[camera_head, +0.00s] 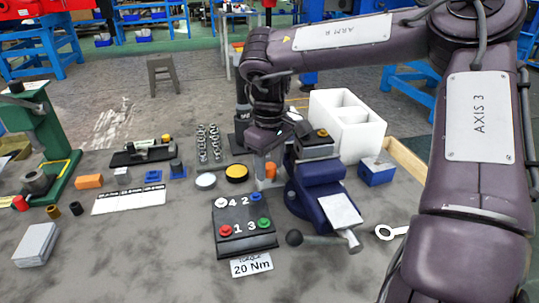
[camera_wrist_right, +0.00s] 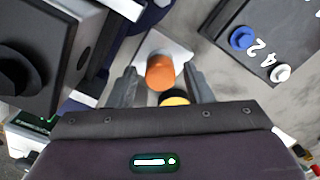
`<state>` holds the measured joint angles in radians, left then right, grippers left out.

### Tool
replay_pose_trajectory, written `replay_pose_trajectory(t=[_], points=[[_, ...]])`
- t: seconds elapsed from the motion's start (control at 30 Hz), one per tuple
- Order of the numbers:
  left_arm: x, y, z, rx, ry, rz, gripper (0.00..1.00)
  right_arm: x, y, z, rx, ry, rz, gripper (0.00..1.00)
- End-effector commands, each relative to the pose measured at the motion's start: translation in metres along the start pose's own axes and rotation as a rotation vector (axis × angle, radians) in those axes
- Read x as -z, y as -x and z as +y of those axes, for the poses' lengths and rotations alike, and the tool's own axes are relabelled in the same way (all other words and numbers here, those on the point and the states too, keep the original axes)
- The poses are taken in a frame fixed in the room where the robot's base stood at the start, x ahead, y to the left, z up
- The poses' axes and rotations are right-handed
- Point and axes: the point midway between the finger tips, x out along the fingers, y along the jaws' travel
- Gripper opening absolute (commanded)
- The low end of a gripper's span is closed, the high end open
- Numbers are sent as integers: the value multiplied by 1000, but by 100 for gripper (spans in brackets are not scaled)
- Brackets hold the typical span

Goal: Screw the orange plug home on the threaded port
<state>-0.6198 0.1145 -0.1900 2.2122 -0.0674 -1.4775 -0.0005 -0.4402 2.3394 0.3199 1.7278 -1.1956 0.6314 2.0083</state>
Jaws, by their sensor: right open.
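The orange plug (camera_head: 271,170) stands beside the blue vise in the head view, partly behind my right gripper. In the right wrist view the orange plug (camera_wrist_right: 160,70) shows end-on between the two dark fingers. My right gripper (camera_head: 264,176) points down at the plug. Its fingers are open on either side of the plug, with gaps visible in the right wrist view (camera_wrist_right: 159,82). The threaded port cannot be made out; the plug and gripper cover that spot. I cannot tell how far the plug is seated. My left gripper is not in view.
The blue vise (camera_head: 316,180) stands close right of the gripper. A black numbered button box (camera_head: 245,240) lies in front. Yellow (camera_head: 237,172) and white (camera_head: 205,181) round pieces lie to the left. A white bin (camera_head: 348,128) stands behind.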

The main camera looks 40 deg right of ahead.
Motion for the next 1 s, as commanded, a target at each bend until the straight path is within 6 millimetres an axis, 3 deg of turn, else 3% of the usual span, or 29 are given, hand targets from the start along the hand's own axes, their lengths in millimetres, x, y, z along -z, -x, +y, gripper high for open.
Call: replay_pose_trajectory(t=[0.03, 0.1, 0.33, 0.6, 0.77, 1.0], points=[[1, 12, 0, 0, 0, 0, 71, 0, 6, 0, 0, 75, -2, 46], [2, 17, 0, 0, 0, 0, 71, 0, 5, 0, 0, 170, -2, 46], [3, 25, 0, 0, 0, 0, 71, 0, 3, 0, 0, 343, -2, 46], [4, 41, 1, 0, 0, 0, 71, 0, 3, 0, -1, 691, -1, 46], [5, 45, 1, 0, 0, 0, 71, 0, 3, 0, -1, 791, -2, 46], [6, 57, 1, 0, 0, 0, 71, 0, 3, 0, 0, 1114, -2, 46]])
